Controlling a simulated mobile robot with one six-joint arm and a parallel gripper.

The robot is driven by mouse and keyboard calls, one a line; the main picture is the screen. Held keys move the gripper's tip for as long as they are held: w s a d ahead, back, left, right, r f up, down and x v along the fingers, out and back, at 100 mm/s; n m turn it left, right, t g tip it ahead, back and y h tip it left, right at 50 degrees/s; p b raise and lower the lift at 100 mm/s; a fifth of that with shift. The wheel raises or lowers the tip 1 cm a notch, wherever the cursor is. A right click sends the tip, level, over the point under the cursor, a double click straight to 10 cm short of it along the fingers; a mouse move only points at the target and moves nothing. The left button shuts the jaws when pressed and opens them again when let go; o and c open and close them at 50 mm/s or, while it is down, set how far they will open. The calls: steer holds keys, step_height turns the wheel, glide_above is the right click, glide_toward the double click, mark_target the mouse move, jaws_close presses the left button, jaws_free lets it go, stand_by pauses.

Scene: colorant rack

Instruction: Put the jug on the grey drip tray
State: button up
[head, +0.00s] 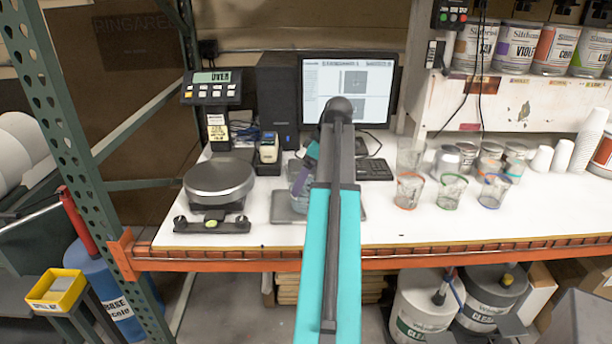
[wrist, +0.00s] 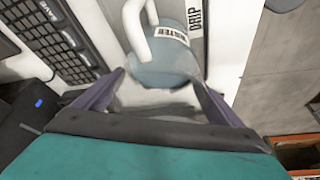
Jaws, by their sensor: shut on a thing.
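The jug (head: 298,182) is a bluish, see-through vessel, largely hidden behind my arm in the head view. In the wrist view the jug (wrist: 165,65) shows a white handle and a label reading WATER. My gripper (wrist: 155,95) has its two purple fingers on either side of the jug's body and is shut on it. In the head view the grey drip tray (head: 283,208) lies flat on the white bench, partly covered by my arm. The jug appears over the tray's left part; I cannot tell whether it touches it. A DRIP label (wrist: 196,15) shows beside the jug.
A scale with a round plate (head: 219,178) stands left of the tray. A monitor (head: 347,88) and keyboard (head: 374,169) are behind. Several clear cups (head: 452,190) stand to the right. An orange beam (head: 440,258) runs along the bench front.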

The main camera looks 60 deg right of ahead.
steer(key=o, duration=1.5)
steer(key=shift+c, duration=0.2)
steer(key=shift+r, duration=0.1)
steer(key=b+v, duration=0.1)
steer(key=v, duration=1.1)
steer(key=shift+b, duration=0.4)
